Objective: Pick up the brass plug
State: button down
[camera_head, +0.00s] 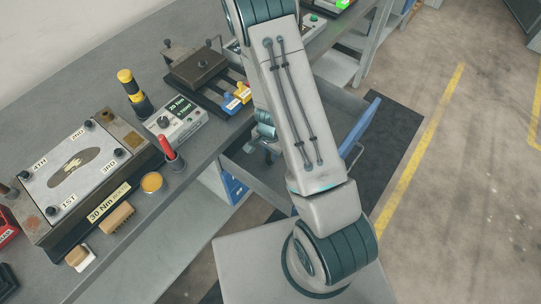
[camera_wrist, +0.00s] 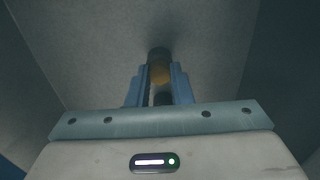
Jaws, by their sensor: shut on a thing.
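In the wrist view, my gripper (camera_wrist: 160,82) has its two blue-grey fingers closed on a small gold-brown piece, the brass plug (camera_wrist: 160,72). A dark rounded end shows just beyond the fingertips, and the fingers cover the plug's sides. Grey walls and a plain grey surface surround the gripper in dim light. In the head view, my arm hides the plug and most of the gripper, which is low by the open drawer (camera_head: 247,164) under the bench. I cannot tell whether the plug touches the drawer floor.
The bench (camera_head: 205,152) edge runs close to my arm's left. On it stand a labelled metal block (camera_head: 72,172), a red-handled tool (camera_head: 169,150), a yellow-topped tool (camera_head: 131,88), a torque display box (camera_head: 178,118) and a dark fixture (camera_head: 200,68). The drawer's blue front (camera_head: 361,126) rises right of my arm.

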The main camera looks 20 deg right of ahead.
jog(key=shift+r, duration=0.1)
jog(key=shift+r, duration=0.45)
jog(key=r, duration=0.3)
jog(key=shift+d+r, duration=0.2)
jog(key=shift+r, duration=0.05)
jog(key=s+d+r, duration=0.6)
jog(key=s+d, duration=0.1)
jog(key=d, duration=0.2)
jog(key=shift+r+b, duration=0.25)
jog(key=shift+b, duration=0.2)
